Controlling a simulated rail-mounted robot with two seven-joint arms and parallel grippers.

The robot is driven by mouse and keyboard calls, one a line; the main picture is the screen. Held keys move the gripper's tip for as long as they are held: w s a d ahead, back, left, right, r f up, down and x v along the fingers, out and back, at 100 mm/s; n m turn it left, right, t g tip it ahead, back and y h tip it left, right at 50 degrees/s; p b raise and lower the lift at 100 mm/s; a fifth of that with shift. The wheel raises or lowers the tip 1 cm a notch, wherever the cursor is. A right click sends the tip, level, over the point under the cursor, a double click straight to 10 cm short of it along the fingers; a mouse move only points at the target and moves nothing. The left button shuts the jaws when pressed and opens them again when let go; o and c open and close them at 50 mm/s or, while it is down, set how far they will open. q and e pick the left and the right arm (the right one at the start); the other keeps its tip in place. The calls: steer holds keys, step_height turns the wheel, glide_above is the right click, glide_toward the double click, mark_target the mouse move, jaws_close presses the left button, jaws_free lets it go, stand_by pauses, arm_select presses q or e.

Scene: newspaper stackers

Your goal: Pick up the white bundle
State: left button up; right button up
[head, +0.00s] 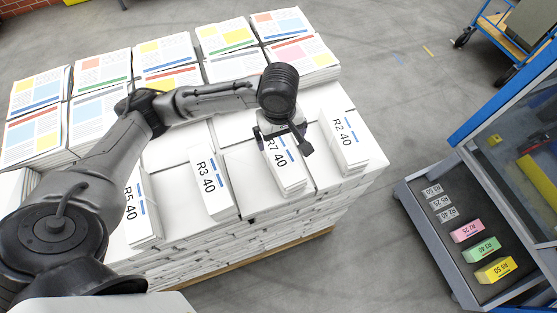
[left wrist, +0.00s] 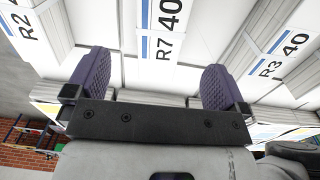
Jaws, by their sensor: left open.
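Several white bundles with blue stripes and black print lie along the front of a stacked pile. In the head view, the bundle marked R7 40 (head: 286,168) lies under my left gripper (head: 284,146), with bundles R3 40 (head: 212,184) and R2 40 (head: 345,138) on either side. My left gripper is open and points down over the R7 40 bundle. In the left wrist view, the gripper's two purple fingers (left wrist: 152,88) stand wide apart, with the R7 40 bundle (left wrist: 166,35) showing beyond and between them. Nothing is between the fingers. My right gripper is not in view.
Colourful newspaper stacks (head: 165,58) fill the back of the pile. At right stands a blue-framed machine with a dark tray (head: 425,215) holding pink (head: 467,231), green (head: 482,249) and yellow (head: 496,270) bundles. A cart (head: 505,40) stands at top right. The floor between is clear.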

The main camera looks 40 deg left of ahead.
mark_target(280, 152)
arm_select(q)
steer(key=shift+w+a+n, duration=0.1)
steer(key=shift+a+n, duration=0.2)
steer(key=shift+a, duration=0.05)
steer(key=shift+a+f, duration=0.1)
steer(key=shift+f, duration=0.1)
step_height(280, 152, down, 13)
steer(key=shift+r, duration=0.1)
stand_by(0.4)
steer(key=c, duration=1.6)
steer(key=shift+c, duration=0.3)
steer(key=shift+r, duration=0.2)
steer(key=r, duration=0.4)
steer(key=shift+d, duration=0.3)
steer(key=d+r, duration=0.6)
steer(key=d, duration=0.5)
steer(key=shift+s+r, duration=0.35)
steer(key=shift+s, duration=0.1)
